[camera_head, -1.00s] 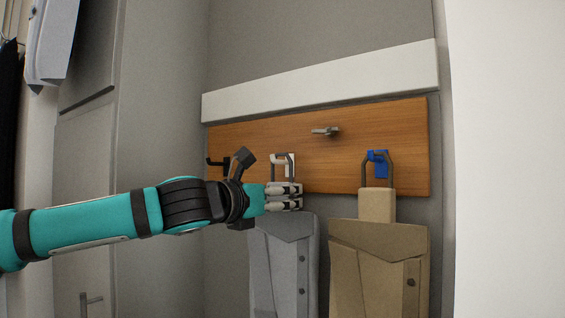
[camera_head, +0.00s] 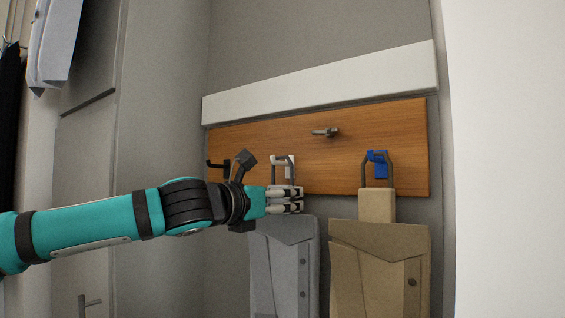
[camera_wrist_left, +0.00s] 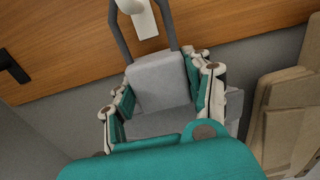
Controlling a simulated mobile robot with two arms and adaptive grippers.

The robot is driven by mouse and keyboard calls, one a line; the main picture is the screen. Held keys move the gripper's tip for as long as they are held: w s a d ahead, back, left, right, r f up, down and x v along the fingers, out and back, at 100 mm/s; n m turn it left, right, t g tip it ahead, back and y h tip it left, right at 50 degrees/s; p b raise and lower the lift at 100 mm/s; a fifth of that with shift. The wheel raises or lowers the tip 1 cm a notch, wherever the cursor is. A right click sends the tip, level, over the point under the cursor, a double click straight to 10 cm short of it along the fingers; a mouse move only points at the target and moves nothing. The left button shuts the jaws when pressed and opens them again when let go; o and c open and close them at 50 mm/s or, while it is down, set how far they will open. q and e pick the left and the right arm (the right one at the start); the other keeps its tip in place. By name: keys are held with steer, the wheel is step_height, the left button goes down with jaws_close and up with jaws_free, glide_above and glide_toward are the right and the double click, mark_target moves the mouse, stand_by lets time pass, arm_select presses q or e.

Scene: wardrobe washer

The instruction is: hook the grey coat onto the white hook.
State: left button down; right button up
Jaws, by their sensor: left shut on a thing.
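The grey coat (camera_head: 285,262) hangs upright below the wooden board. My left gripper (camera_head: 292,200) is shut on the grey block at its top, which shows between the fingers in the left wrist view (camera_wrist_left: 158,82). The coat's dark loop (camera_head: 279,166) rises from the block in front of the white hook (camera_head: 291,165). In the left wrist view the loop's two sides pass either side of the white hook (camera_wrist_left: 141,18). The loop's top is cut off there, so I cannot tell whether it rests on the hook. My right gripper is not in view.
A tan coat (camera_head: 380,262) hangs by its loop on a blue hook (camera_head: 377,163) to the right. A black hook (camera_head: 217,167) at left and a metal hook (camera_head: 325,132) higher up are bare. A white wall (camera_head: 510,160) bounds the right side.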

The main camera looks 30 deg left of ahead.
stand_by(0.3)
arm_select(q)
steer(key=shift+c, duration=2.4)
jaws_free()
steer(key=shift+f, duration=0.2)
steer(key=s+a, duration=0.1)
steer(key=s, duration=1.1)
steer(key=shift+r, duration=0.15)
